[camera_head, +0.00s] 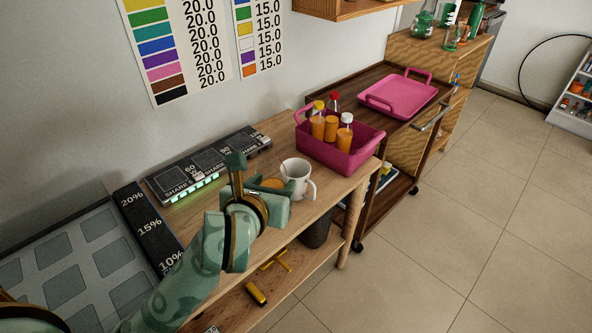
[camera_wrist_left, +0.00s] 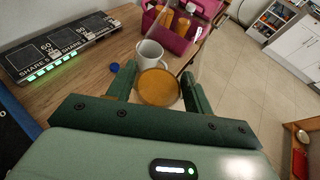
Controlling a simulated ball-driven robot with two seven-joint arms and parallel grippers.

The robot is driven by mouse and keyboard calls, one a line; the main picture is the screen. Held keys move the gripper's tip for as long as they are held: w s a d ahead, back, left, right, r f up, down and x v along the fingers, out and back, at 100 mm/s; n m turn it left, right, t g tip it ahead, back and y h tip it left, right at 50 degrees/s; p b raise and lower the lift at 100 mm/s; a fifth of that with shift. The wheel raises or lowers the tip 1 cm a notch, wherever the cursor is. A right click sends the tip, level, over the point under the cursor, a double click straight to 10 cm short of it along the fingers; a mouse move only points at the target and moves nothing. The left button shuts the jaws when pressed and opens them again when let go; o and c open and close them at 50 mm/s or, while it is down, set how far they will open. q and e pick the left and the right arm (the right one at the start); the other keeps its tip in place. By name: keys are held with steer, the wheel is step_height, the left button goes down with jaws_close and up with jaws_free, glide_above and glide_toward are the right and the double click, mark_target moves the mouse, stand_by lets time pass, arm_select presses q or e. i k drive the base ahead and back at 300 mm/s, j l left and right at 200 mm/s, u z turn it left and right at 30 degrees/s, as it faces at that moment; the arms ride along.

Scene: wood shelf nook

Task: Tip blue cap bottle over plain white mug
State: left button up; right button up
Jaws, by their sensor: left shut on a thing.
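My left gripper (camera_head: 264,187) is shut on a bottle with orange contents (camera_head: 272,184), just left of the plain white mug (camera_head: 297,174). In the left wrist view the bottle shows end-on as an orange disc (camera_wrist_left: 158,88) between the fingers (camera_wrist_left: 157,80), with the mug (camera_wrist_left: 150,53) right beyond it. The bottle's exact tilt and its mouth are hard to make out. The mug stands upright on the wooden shelf top, handle to the right. A small blue disc, like a cap (camera_wrist_left: 115,67), lies on the wood left of the mug. My right gripper is out of view.
A magenta basket (camera_head: 357,161) with orange bottles capped yellow, red and white stands behind the mug. A dark sign board with green lights (camera_head: 205,172) runs along the wall. A pink tray (camera_head: 400,94) lies on the cart beyond. Floor at right is clear.

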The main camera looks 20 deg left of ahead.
mark_target(298, 169)
steer(key=i+l+u, duration=0.3)
steer(key=i, duration=0.15)
steer(key=i+l+u, duration=0.3)
steer(key=i, duration=0.15)
steer(key=i+j, duration=0.05)
steer(key=j, duration=0.05)
